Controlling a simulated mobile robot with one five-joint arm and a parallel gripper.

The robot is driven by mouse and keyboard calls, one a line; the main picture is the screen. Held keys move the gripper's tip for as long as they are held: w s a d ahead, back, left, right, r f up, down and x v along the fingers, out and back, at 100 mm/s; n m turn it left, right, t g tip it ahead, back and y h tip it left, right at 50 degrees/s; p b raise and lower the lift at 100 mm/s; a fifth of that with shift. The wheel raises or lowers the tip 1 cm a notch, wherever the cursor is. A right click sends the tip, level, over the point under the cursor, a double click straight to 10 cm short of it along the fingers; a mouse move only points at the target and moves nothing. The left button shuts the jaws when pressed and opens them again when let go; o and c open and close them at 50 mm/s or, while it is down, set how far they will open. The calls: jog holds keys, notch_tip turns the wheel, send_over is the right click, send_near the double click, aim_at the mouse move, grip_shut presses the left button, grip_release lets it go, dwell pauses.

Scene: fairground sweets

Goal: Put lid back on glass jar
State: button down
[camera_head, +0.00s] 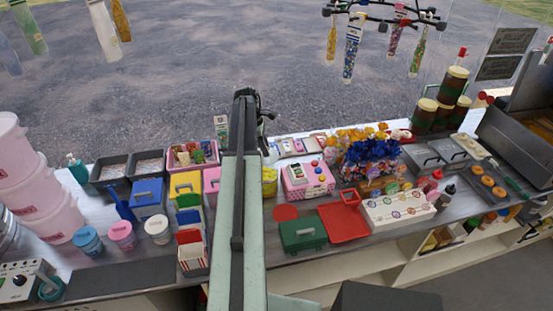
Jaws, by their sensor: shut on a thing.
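My arm reaches up through the middle of the camera_head view, over the counter. My dark gripper (264,117) is at its far end, beyond the back edge of the counter in the picture. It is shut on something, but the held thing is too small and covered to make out. A small container with yellow contents (270,181) stands just right of my arm, partly hidden by it. It may be the glass jar, but I cannot tell. I cannot pick out a loose lid with certainty. Part of the counter behind my arm is hidden.
The counter (90,252) is crowded. Pink tubs (50,222) stand at the left, and a green box (301,235) and red tray (344,222) right of my arm. Stacked brown jars (453,86) stand at the back right. Bottles hang from a rack (385,17) above.

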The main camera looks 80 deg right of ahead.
jog(key=shift+w+d+r, duration=0.25)
notch_tip(320, 180, down, 7)
jog(key=b, duration=0.6)
jog(key=shift+r+b, duration=0.2)
jog(key=shift+b, duration=0.1)
jog(key=shift+f, duration=0.15)
dwell(1.2)
jog(key=c, duration=0.6)
grip_release()
notch_tip(320, 180, up, 7)
jog(key=p, duration=0.7)
jog(key=shift+a, duration=0.1)
